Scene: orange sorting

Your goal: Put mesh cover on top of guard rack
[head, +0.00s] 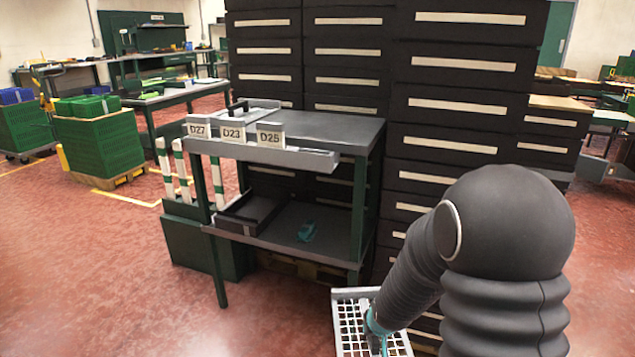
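A white mesh cover (348,327) with a pale solid rim shows at the bottom of the head view, cut off by the lower edge. My gripper (375,341), with teal parts, is at the mesh cover and overlaps its right part. The fingertips are too small and too hidden to show whether they close on it. No support under the cover is visible. A dark green and grey rack (349,133) stands ahead, its top bearing a grey ledge with labels D27, D23 and D25. I cannot tell for sure that this is the guard rack.
The rack's lower shelf holds a black tray (252,213) and a small teal item (307,232). White-and-green posts (181,168) stand at its left. Tall dark drawer cabinets (458,98) stand close behind and right. Green crates (100,140) are at left. Red floor (110,270) is clear at front left.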

